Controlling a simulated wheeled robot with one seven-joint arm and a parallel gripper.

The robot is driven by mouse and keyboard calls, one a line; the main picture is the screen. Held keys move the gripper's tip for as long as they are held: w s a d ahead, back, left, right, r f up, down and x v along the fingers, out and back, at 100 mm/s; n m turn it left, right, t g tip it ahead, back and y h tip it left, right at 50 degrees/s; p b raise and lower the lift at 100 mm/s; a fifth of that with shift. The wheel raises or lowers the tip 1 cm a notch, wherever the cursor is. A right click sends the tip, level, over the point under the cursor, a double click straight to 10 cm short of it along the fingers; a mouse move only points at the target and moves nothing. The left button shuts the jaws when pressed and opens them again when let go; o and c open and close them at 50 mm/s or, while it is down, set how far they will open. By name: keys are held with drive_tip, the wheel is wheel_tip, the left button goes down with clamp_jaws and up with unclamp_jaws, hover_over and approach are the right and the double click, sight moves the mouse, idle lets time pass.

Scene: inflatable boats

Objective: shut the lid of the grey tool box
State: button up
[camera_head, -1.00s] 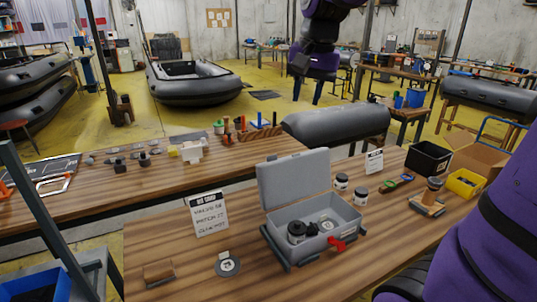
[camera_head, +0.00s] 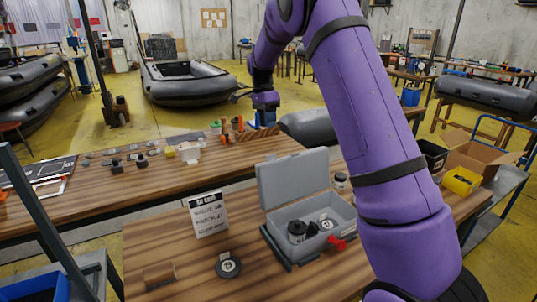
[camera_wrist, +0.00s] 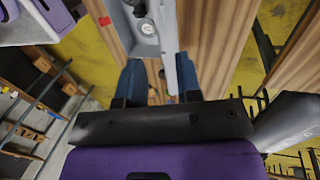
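The grey tool box (camera_head: 322,248) stands on the near wooden table in the head view. Its lid (camera_head: 293,180) is open and stands upright, leaning slightly back. A red latch (camera_head: 336,243) is at the box front. Dark round parts (camera_head: 298,231) and a pale disc lie inside. In the wrist view the box (camera_wrist: 147,45) shows at the top, beyond the fingers, with a grey strip below that seems to be the lid edge-on. My gripper (camera_wrist: 160,78) has its two fingers apart with nothing held.
A written card (camera_head: 208,214) stands left of the box. A round disc (camera_head: 228,266) and a small wooden block (camera_head: 159,273) lie in front of it. Jars (camera_head: 340,181) and a yellow bin (camera_head: 461,181) are to the right. My arm covers much of the right side.

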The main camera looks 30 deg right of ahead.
drive_tip(key=x, duration=1.1)
drive_tip(key=shift+w+f, duration=0.2)
clamp_jaws()
